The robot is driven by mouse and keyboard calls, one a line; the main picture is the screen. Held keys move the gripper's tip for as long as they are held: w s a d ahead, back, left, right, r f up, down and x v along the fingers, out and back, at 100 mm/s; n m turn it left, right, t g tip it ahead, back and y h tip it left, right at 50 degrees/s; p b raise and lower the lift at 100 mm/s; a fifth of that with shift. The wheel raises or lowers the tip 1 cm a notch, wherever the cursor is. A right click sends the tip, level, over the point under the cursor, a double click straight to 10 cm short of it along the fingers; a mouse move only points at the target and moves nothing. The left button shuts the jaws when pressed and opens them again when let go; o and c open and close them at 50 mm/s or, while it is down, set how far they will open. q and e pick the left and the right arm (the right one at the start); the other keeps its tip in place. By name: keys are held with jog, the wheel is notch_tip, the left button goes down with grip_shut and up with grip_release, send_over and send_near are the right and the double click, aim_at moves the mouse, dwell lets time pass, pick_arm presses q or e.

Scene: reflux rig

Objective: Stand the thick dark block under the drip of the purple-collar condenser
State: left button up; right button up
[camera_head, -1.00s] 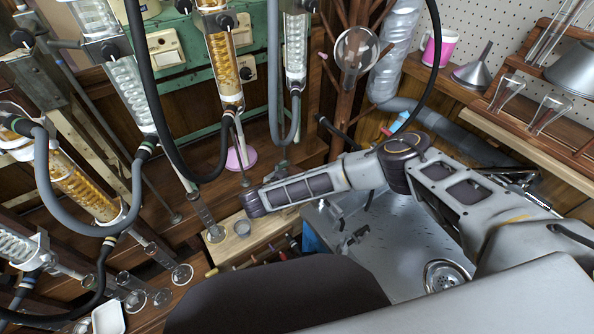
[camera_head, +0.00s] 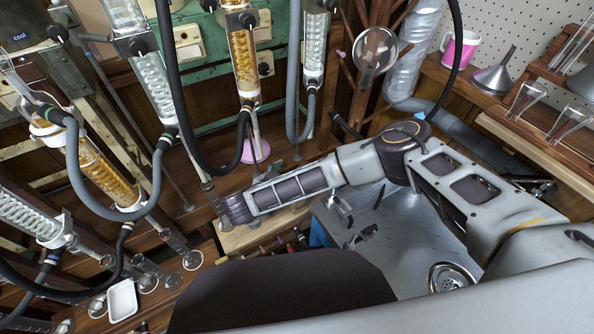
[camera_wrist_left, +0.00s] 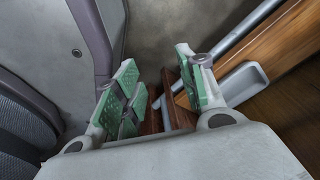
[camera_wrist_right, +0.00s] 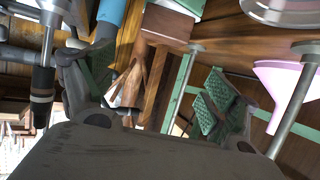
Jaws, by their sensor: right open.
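No thick dark block can be made out for certain. A reddish-brown block (camera_wrist_right: 166,24) shows in the right wrist view, beyond the space between the fingers; I cannot tell if it is the one. Several glass condensers stand in the head view, including an amber one (camera_head: 242,62) and a clear coil one (camera_head: 156,85); a purple collar cannot be made out for certain. My right gripper (camera_wrist_right: 150,98) is open and nothing is between its fingertips; in the head view the wrist hides it. My left gripper (camera_wrist_left: 163,88) is open and empty, outside the head view.
A pale wooden board (camera_head: 285,222) lies beneath my right wrist. Hoses loop in front of the condensers. Small glass vessels and a white dish (camera_head: 122,300) crowd the lower left. A grey metal worktop (camera_head: 400,235) is at right.

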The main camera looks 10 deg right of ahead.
pick_arm(q)
jog(key=s, duration=0.1)
jog(key=s+a, duration=0.1)
jog(key=shift+s+a+f, duration=0.15)
jog(key=shift+s+f, duration=0.15)
jog(key=shift+f, duration=0.05)
pick_arm(e)
jog(key=shift+v, duration=0.8)
pick_arm(q)
jog(key=shift+w, duration=0.2)
jog(key=shift+w+r, duration=0.15)
jog(key=shift+w, duration=0.25)
jog(key=shift+s, duration=0.2)
